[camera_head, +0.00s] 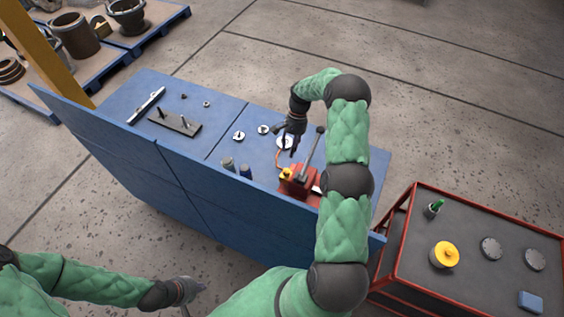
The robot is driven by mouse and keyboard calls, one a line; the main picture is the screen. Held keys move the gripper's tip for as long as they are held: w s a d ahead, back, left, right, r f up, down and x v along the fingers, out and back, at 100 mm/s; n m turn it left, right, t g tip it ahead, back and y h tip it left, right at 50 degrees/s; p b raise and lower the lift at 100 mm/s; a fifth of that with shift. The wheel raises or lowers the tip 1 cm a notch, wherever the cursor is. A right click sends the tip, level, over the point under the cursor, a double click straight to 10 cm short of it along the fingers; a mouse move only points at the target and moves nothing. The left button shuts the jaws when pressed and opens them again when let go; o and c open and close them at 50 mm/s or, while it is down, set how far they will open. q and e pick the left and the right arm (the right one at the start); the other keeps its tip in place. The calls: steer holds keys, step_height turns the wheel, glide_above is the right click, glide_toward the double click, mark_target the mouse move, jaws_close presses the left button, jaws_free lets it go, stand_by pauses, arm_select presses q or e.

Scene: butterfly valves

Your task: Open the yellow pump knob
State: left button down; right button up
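A red pump (299,186) with an upright grey lever stands at the near right of the blue workbench (225,92). A small yellow knob (286,174) sits on the pump's left side, by an orange hose. My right gripper (289,148) points down over the bench, just beyond the yellow knob in the picture and apart from it. A white round part lies beneath or beside its fingers; contact cannot be told. My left gripper (186,305) hangs low in front of the bench, far from the pump. Both sets of fingers are too small to read.
A red-framed cart (470,205) at the right carries a yellow round part (444,254), grey discs and a blue block. A black fixture (175,123), small round parts and two grey cylinders (237,168) are on the bench. Pallets with pots stand behind left.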

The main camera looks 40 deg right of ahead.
mark_target(287, 170)
steer(key=p+x, duration=0.2)
steer(key=x, duration=0.6)
steer(key=shift+s, duration=0.15)
steer(key=shift+s+a+f, duration=0.2)
steer(key=shift+f, duration=0.45)
steer(key=shift+c, duration=0.2)
jaws_close()
